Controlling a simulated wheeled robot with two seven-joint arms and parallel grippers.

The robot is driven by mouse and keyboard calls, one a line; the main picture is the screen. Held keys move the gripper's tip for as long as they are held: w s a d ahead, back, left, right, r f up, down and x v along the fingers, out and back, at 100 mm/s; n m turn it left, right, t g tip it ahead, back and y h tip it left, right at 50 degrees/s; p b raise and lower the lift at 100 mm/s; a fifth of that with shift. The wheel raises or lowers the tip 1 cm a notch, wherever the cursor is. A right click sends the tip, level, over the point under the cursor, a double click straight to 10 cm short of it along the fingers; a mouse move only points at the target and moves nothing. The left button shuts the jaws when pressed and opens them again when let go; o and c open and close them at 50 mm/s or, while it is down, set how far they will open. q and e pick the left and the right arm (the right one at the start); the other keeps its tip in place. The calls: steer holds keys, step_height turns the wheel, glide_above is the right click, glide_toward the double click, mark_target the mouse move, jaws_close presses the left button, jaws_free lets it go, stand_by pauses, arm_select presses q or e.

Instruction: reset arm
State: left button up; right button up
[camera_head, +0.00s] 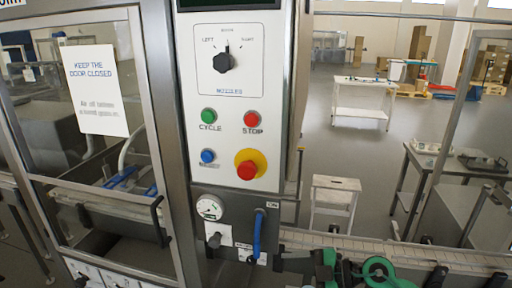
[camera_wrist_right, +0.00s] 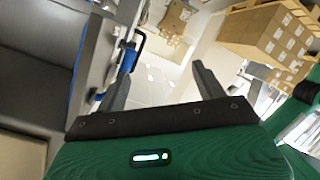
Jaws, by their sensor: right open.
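My right gripper (camera_wrist_right: 163,62) shows in the right wrist view with its two dark fingers spread apart and nothing between them. Its green body (camera_wrist_right: 170,155) fills the bottom of that view. In the head view, green and dark parts of my arm (camera_head: 375,272) show at the bottom edge, right of the control panel (camera_head: 230,110); the fingers cannot be made out there. A blue lever handle (camera_head: 257,235) hangs below the panel. A blue handle (camera_wrist_right: 129,60) also shows beside the left finger in the wrist view; contact cannot be judged. My left gripper is not in view.
The panel has a black knob (camera_head: 226,60), coloured buttons and a red emergency stop (camera_head: 247,170). A glazed machine door (camera_head: 100,100) is at the left. A conveyor (camera_head: 450,258) runs along the lower right. A white stool (camera_head: 333,200) and open floor lie behind.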

step_height(320, 180, up, 6)
steer(key=a+r+m+t+y, duration=0.1)
steer(key=m+t+y, duration=0.25)
steer(key=t, duration=0.35)
steer(key=d+m+t+h, duration=0.6)
steer(key=m+t+h, duration=0.1)
steer(key=m+t, duration=0.25)
steer(key=s+d+f+m+g+h, duration=0.2)
steer(key=d+f+m+h, duration=0.45)
steer(key=h, duration=0.35)
steer(key=s+d+f+m+g+h, duration=0.2)
steer(key=s+d+f+m+g, duration=0.15)
steer(key=s+f+g, duration=0.8)
steer(key=s+a+f+n+g+y, duration=0.1)
steer(key=s+f, duration=0.2)
steer(key=s, duration=0.3)
steer(key=s+f+n+g, duration=0.1)
steer(key=s+f+g, duration=0.15)
steer(key=s, duration=0.45)
step_height(320, 180, down, 31)
steer(key=s+d+f+n+g, duration=0.1)
steer(key=s+d+f+g, duration=0.1)
steer(key=s+f, duration=1.8)
steer(key=shift+d+f, duration=0.2)
steer(key=shift+d, duration=0.4)
steer(key=shift+s, duration=0.1)
